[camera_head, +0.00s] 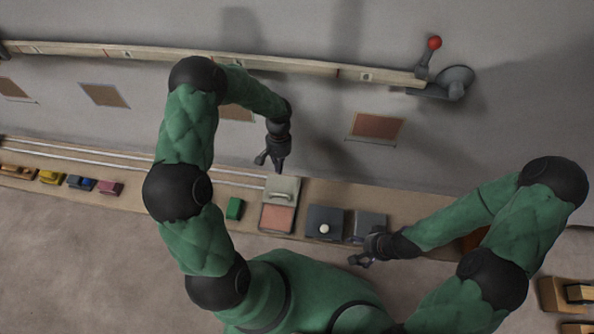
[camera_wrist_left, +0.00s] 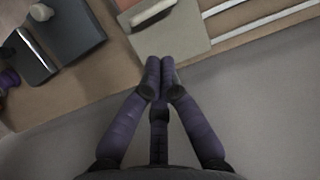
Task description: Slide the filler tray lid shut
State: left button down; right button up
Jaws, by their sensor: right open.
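The filler tray (camera_head: 278,218) sits on the bench near the middle of the head view, with its salmon-coloured inside showing at the near end. Its pale grey lid (camera_head: 286,184) with a light handle (camera_head: 283,196) covers the far end, so the tray is partly open. The lid (camera_wrist_left: 182,38) and handle (camera_wrist_left: 152,12) also show in the left wrist view. My left gripper (camera_head: 270,162) is just beyond the lid's far edge, apart from the handle and holding nothing visible; its jaw opening is unclear. My right gripper (camera_head: 360,262) is open and empty at the bench's near edge.
Right of the tray stand a dark box with a white knob (camera_head: 324,229) and a grey box (camera_head: 370,222). A green block (camera_head: 235,208) is close on its left. Pale rails (camera_head: 100,155) run along the bench. A red-knobbed lever (camera_head: 434,43) is on the wall.

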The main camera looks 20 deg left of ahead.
pick_arm(q)
jog(key=b, duration=0.2)
send_over(280, 191)
notch_tip(280, 191, down, 9)
jog(key=shift+a+f, duration=0.1)
pick_arm(e)
notch_tip(280, 191, down, 2)
jog(key=shift+f, duration=0.1)
